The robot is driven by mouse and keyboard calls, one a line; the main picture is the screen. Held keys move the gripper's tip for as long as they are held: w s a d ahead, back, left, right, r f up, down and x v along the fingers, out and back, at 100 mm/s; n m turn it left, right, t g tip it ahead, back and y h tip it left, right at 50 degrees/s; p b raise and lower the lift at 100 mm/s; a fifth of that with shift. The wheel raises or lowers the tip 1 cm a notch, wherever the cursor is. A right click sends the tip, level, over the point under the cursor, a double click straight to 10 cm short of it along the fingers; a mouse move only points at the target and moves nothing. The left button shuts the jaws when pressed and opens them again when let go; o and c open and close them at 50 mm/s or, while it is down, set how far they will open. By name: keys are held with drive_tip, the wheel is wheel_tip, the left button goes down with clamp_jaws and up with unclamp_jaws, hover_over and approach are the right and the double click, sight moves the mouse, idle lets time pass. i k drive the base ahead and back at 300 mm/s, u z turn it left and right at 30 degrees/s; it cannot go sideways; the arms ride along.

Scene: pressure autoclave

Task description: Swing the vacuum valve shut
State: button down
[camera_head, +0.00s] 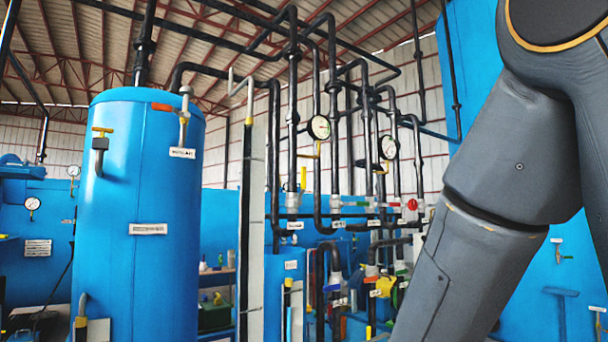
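My gripper is not in the camera_head view; only grey links of my arm fill the right side. Which valve is the vacuum valve cannot be told, as the labels are too small to read. Several valve handles show on the black pipework: an upright yellow lever (303,178), a red handle (412,204), a yellow handle (384,287) and a blue handle (333,288). A yellow T-shaped handle (102,130) sits on a dark outlet on the left tank. My arm hides part of the pipework's right side.
A tall blue tank (140,225) stands at the left. Black pipes (291,100) rise in the middle, with round gauges (319,127) and (389,147) on them. A pale post (252,230) stands between tank and pipes. Another blue vessel (560,265) is behind my arm.

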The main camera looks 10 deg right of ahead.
sight(303, 169)
drive_tip(key=z, duration=0.65)
drive_tip(key=i, duration=1)
drive_tip(key=u, duration=0.4)
